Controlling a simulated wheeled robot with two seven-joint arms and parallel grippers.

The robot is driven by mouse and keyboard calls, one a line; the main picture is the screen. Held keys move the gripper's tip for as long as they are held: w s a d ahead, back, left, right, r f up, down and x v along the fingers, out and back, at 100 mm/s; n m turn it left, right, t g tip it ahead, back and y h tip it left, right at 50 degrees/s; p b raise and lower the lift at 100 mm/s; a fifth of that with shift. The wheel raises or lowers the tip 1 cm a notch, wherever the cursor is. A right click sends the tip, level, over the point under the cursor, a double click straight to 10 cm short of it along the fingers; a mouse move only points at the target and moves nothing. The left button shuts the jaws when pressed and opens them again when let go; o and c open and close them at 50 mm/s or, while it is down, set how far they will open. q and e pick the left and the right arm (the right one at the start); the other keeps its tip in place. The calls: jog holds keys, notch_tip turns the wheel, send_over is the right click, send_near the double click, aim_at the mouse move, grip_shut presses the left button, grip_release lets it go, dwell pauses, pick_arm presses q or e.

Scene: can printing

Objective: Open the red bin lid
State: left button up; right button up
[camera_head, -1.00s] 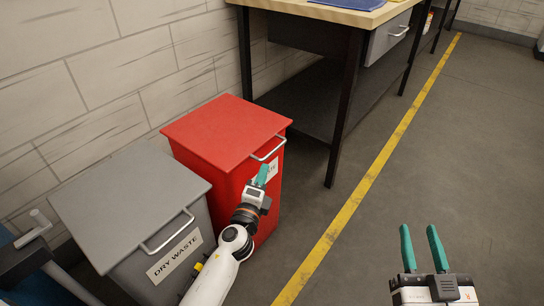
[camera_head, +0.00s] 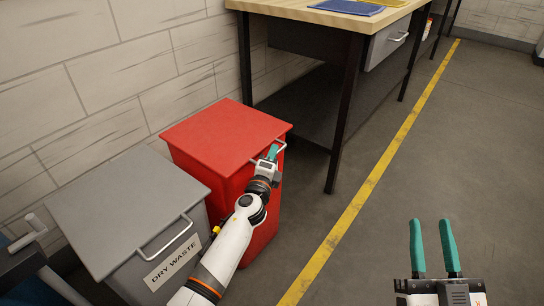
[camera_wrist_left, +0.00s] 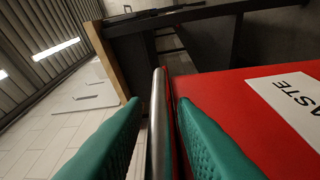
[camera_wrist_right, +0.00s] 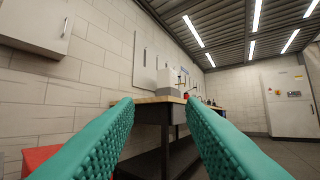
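The red bin (camera_head: 240,188) stands against the wall with its flat red lid (camera_head: 225,134) down. A metal handle (camera_head: 281,147) sits on the lid's front edge. My left gripper (camera_head: 273,152) is at that handle. In the left wrist view the handle bar (camera_wrist_left: 158,120) runs between the two open teal fingers of the left gripper (camera_wrist_left: 160,130), with a gap on the right side. The bin's white label (camera_wrist_left: 292,100) shows there too. My right gripper (camera_head: 433,248) is open and empty over the floor at the right, and its fingers also show in the right wrist view (camera_wrist_right: 160,125).
A grey bin (camera_head: 130,205) labelled DRY WASTE stands left of the red bin, close beside it. A wooden-topped workbench (camera_head: 320,12) with black legs stands behind and right. The floor right of the yellow line (camera_head: 365,185) is clear.

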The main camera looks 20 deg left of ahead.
pick_arm(q)
grip_shut()
